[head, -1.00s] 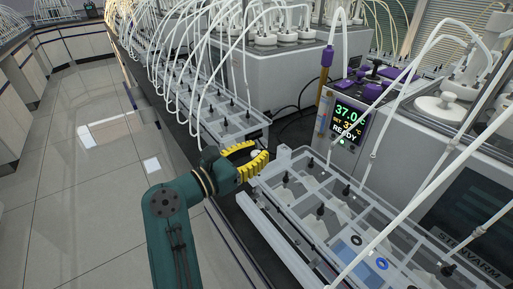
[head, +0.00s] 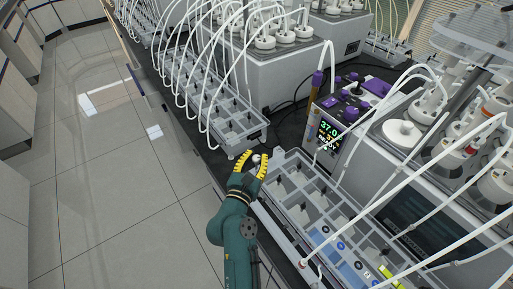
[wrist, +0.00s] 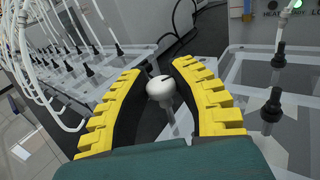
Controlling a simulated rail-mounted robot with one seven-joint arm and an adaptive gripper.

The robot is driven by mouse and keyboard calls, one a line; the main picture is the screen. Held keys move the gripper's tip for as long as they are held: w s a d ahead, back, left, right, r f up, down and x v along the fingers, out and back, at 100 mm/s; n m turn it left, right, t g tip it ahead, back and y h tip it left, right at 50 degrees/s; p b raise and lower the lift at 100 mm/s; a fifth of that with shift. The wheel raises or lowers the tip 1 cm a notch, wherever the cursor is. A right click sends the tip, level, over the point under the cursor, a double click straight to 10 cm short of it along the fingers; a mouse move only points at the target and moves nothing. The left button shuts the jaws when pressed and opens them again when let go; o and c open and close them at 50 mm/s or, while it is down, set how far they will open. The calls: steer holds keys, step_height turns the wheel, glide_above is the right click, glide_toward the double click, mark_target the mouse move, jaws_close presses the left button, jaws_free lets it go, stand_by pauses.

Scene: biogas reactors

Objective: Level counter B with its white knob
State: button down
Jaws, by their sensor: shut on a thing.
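The wrist view shows the knob (wrist: 160,90) with a dark slot or mark on top. My gripper (head: 253,156), with yellow ribbed fingers and dark inner pads, is shut on the knob, one finger on each side; the wrist view shows the fingers (wrist: 162,70) curved around it. A black ring and a blue ring (head: 341,246) sit on the counter. I cannot tell its tilt.
Another clear tray (head: 240,130) with white tubes stands close behind. A control unit reading 37.0 (head: 329,130) and a white bath (head: 400,150) stand to the right. White tubes cross above the counter. The floor at left (head: 120,190) is clear.

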steer(key=shift+r, duration=0.1)
stand_by(0.3)
steer(key=c, duration=0.9)
jaws_free()
steer(key=shift+o, duration=0.2)
steer(key=v, duration=1.2)
